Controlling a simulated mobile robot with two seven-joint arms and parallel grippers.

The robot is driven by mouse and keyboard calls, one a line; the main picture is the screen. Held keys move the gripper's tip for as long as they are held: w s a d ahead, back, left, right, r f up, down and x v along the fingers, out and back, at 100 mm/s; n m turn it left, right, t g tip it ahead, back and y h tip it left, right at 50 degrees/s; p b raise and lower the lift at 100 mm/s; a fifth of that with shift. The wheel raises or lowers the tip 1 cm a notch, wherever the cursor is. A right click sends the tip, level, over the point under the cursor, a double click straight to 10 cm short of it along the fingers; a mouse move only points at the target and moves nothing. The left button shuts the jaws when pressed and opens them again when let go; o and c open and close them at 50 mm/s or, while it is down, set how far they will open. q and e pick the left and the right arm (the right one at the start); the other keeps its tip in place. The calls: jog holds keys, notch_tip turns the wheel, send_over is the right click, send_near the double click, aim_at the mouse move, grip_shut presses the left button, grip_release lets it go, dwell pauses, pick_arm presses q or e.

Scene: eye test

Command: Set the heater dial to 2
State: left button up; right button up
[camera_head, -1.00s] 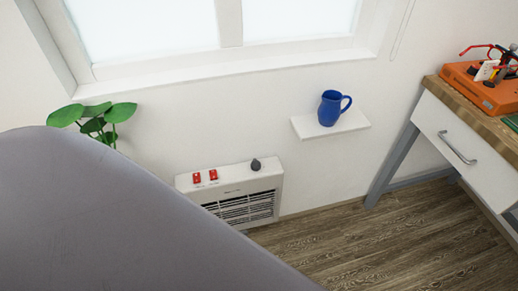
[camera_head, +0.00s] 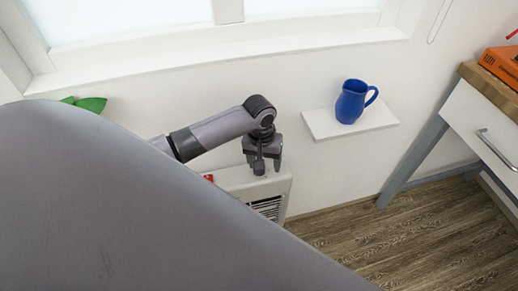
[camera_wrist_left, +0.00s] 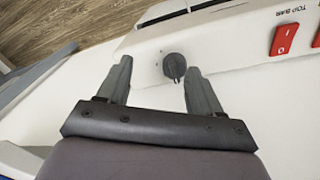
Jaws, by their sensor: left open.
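The white heater (camera_head: 233,178) stands low against the wall under the window, and much of it is hidden in the head view. Its dark round dial (camera_wrist_left: 174,66) shows in the left wrist view, with a raised ridge pointing to the lower edge of the picture. No numbers around it are legible. My left gripper (camera_wrist_left: 158,64) is open, and the dial shows between its two fingertips, nearer the right finger. I see no contact. In the head view the left gripper (camera_head: 262,164) is over the heater's top right part. My right gripper is not in view.
Red switches (camera_wrist_left: 284,38) sit beside the dial on the heater top. A white wall shelf (camera_head: 350,121) holds a blue jug (camera_head: 352,102) to the right. A desk with a white drawer (camera_head: 485,138) stands far right. The wooden floor (camera_head: 345,233) between is clear.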

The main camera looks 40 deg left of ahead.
pick_arm(q)
jog(key=a+r, duration=0.1)
jog(key=w+a+r+n, duration=0.1)
jog(key=shift+w+a+g+y, duration=0.1)
jog(key=shift+a+g+y, duration=0.2)
jog(key=shift+a+g, duration=0.1)
notch_tip(320, 180, down, 7)
jog(key=shift+b, duration=1.1)
jog(key=c, duration=1.1)
